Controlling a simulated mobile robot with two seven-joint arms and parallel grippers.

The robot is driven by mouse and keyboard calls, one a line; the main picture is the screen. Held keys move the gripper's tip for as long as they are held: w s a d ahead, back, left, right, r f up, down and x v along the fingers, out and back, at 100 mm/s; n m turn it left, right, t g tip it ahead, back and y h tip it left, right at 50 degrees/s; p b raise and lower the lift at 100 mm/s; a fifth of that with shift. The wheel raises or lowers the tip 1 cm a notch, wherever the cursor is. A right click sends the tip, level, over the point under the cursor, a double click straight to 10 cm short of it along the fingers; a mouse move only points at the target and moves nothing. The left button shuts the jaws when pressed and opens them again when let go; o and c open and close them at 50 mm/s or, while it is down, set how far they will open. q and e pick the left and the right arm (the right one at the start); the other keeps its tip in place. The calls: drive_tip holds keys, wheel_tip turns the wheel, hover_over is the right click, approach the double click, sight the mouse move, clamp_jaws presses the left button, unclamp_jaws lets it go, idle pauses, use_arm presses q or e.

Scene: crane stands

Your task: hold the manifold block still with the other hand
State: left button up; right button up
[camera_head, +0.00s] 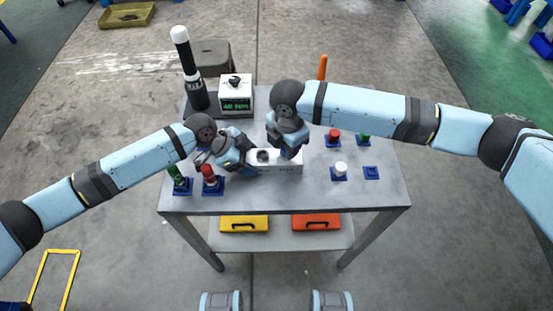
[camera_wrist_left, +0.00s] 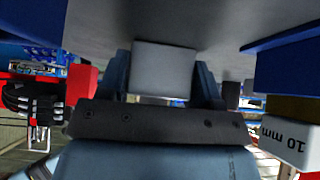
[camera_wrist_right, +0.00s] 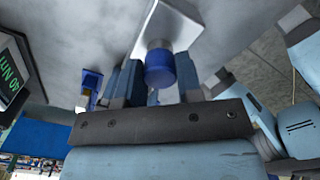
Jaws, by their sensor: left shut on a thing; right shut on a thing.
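The manifold block (camera_head: 287,167) is a pale grey block lying on the grey table, with a dark round port on its top. My left gripper (camera_head: 244,163) is at the block's left end. In the left wrist view the block's pale end (camera_wrist_left: 165,62) sits between the two fingers, which are shut on it. My right gripper (camera_head: 289,148) is over the right part of the block. In the right wrist view it is shut on a blue round plug (camera_wrist_right: 160,68), with the block (camera_wrist_right: 170,25) right behind the plug. I cannot tell how deep the plug sits.
Blue stands hold a green plug (camera_head: 176,176) and a red plug (camera_head: 208,174) at left, and red (camera_head: 334,135), green (camera_head: 365,134) and white (camera_head: 340,168) plugs at right. One blue stand (camera_head: 371,173) is empty. A torque display (camera_head: 237,104) and a dark white-topped tool (camera_head: 190,70) stand behind.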

drive_tip(key=shift+w+r, duration=0.1)
drive_tip(key=n, duration=0.5)
idle(0.3)
drive_tip(key=o, duration=1)
drive_tip(key=shift+c, duration=0.6)
